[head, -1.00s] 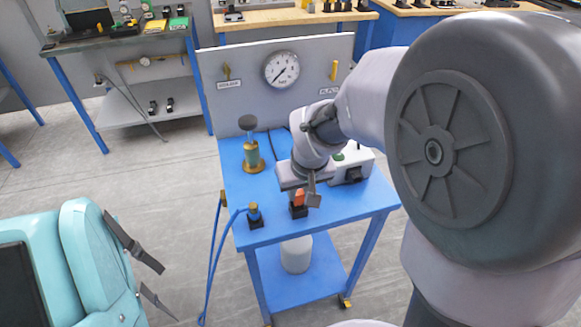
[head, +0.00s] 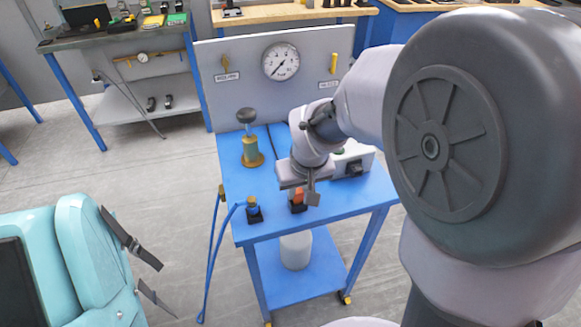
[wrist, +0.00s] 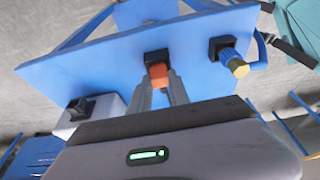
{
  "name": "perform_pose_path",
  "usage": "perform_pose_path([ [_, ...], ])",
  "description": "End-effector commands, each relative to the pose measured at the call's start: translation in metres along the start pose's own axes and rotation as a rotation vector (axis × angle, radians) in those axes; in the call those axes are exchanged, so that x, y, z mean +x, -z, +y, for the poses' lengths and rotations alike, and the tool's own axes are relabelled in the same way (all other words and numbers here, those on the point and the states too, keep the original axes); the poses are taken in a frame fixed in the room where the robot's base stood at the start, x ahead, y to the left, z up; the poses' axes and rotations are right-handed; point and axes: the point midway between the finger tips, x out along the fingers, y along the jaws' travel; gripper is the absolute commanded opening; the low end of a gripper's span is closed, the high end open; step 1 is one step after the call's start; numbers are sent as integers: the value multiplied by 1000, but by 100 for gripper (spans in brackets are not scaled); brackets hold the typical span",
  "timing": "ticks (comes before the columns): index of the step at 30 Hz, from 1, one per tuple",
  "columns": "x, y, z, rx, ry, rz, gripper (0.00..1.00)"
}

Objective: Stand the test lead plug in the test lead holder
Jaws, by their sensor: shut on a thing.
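An orange plug (head: 298,196), which I take to be the test lead plug, is between the fingers of my gripper (wrist: 160,82). My gripper is shut on it and points down at the front of the blue cart. The orange plug also shows in the wrist view (wrist: 158,73). A black square holder (wrist: 156,56) is directly under the plug; it also shows in the head view (head: 298,208). The plug looks upright and in line with the holder. I cannot tell how deep it sits, as my fingers partly hide it.
A blue plug with a brass end (head: 252,204) and a blue hose stands in another black holder to the left. A brass fitting with a dark knob (head: 250,150) stands behind. A grey box (head: 352,162) is at the right. A gauge panel (head: 238,85) closes off the back.

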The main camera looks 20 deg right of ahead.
Motion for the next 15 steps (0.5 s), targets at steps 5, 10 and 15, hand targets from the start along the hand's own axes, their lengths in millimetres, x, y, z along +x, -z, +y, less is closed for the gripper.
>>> perform_pose_path([
  [5, 4, -1, 0, 0, 0, 0, 0],
  [10, 7, -2, 0, 0, 0, 0, 0],
  [15, 10, -3, 0, 0, 0, 0, 0],
])
